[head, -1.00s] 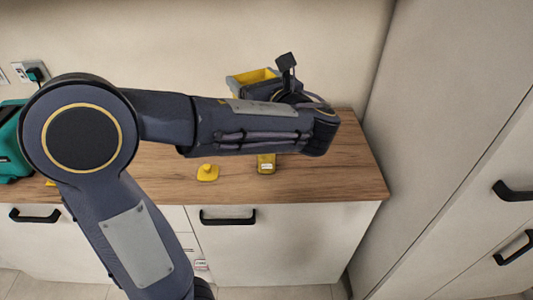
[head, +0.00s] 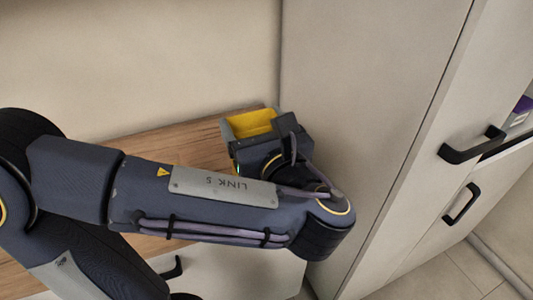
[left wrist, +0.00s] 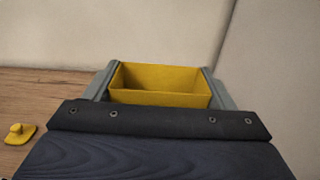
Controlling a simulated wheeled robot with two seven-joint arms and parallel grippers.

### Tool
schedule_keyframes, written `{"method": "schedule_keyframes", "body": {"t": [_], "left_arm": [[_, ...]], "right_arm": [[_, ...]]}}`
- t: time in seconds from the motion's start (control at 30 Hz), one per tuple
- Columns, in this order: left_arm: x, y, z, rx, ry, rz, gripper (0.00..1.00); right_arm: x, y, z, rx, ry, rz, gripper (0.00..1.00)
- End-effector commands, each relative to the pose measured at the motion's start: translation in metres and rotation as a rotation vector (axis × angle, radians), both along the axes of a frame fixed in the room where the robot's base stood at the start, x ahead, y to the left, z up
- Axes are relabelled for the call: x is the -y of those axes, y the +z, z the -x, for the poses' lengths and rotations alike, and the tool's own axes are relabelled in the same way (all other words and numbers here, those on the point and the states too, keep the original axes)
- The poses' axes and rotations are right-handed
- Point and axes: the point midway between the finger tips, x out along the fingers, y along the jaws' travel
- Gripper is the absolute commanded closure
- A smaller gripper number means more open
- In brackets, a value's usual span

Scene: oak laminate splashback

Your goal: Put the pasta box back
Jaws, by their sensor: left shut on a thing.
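A yellow open-topped box (head: 248,123), which I take to be the pasta box, is held upright by my left gripper (left wrist: 158,84). In the left wrist view the box (left wrist: 160,97) sits between the two grey fingers, which touch its short sides. Its inside looks empty, and no label shows on it. My left gripper is shut on it above the right end of the wooden counter. In the head view my left forearm hides much of the gripper. My right gripper is not in view.
The wooden counter (head: 195,142) ends beside a tall pale cabinet (head: 365,100) with black handles (head: 472,146). At the far right a purple item (head: 521,108) shows in an opening. A small yellow knobbed object (left wrist: 19,133) lies on the counter.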

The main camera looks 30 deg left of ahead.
Motion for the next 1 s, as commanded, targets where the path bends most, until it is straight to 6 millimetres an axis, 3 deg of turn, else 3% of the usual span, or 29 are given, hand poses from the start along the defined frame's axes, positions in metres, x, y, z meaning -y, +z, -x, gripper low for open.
{"method": "schedule_keyframes", "body": {"t": [0.2, 0.4, 0.77, 1.0], "left_arm": [[-0.03, -0.026, -0.048, -0.004, 0.008, -0.001, 0.64], [-0.048, -0.061, -0.079, -0.007, 0.004, -0.003, 0.64], [-0.062, -0.092, -0.101, -0.003, 0.004, -0.001, 0.64], [-0.062, -0.12, -0.101, -0.002, 0.001, -0.001, 0.64]], "right_arm": [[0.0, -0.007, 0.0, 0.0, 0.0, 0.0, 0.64], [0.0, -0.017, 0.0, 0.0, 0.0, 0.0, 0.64], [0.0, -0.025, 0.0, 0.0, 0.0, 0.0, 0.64], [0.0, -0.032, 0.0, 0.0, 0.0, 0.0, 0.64]]}}
